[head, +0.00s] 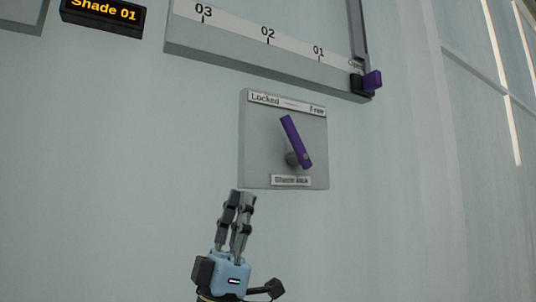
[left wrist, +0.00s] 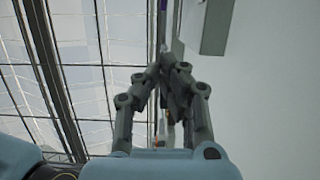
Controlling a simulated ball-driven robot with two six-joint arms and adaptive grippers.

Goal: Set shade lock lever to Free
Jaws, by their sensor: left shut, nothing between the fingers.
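The shade lock lever (head: 296,142) is a purple bar on a grey wall plate (head: 256,150). Its upper end leans up and to the left, between the "Locked" label at the plate's top left and the "Free" label at top right. A "Shade lock" label is below it. My left gripper (head: 243,194) is shut and empty, pointing up, just below the plate's lower left corner and apart from the lever in the picture. In the left wrist view its closed fingers (left wrist: 170,70) fill the middle. My right gripper is not in view.
Above the plate is a grey scale rail (head: 255,55) marked 03, 02, 01 and "Open", with a purple tab (head: 372,80) at its right end. A black "Shade 01" display (head: 103,15) is at top left. Framed windows (head: 495,75) are at the right. The wall left of the plate is clear.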

